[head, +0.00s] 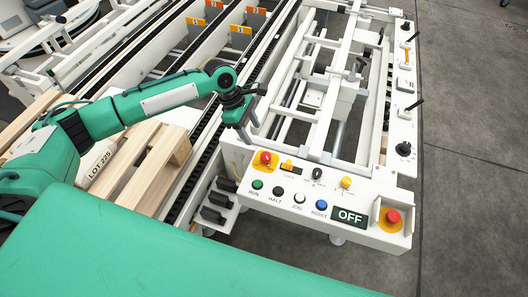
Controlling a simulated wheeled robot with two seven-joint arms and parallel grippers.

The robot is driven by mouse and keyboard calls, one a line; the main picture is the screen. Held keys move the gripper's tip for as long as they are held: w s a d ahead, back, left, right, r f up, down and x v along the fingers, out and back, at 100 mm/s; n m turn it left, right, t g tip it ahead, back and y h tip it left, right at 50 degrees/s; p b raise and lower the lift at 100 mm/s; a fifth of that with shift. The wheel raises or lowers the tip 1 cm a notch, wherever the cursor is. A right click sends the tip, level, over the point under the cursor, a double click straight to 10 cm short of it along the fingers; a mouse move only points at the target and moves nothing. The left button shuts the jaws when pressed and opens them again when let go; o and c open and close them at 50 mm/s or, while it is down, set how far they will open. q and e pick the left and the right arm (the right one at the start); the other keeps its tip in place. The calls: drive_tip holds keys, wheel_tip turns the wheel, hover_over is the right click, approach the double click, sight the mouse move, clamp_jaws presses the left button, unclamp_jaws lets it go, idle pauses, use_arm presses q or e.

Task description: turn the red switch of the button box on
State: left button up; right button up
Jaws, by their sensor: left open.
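The button box (290,207) is a white panel at the front of the machine. Its red switch (265,157) is a red knob on a yellow plate at the box's upper left corner. A dark display (349,217) on the box reads OFF. My left gripper (246,136) is open, with its dark fingers pointing down just above and behind the red switch, to its left. It appears empty and apart from the switch; the exact gap is hard to tell. My right gripper is not in view.
A red push button (393,217) sits at the box's right end. Green, black, white and blue buttons line the front, with small knobs (317,173) behind. A wooden pallet (150,165) and white roll marked LOT 225 (97,163) lie left. Open floor (470,200) is right.

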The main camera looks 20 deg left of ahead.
sight(265, 156)
use_arm(q)
drive_tip(key=p+x, duration=0.1)
drive_tip(key=x, duration=1)
drive_tip(key=shift+f, duration=0.25)
drive_tip(key=shift+c, duration=0.4)
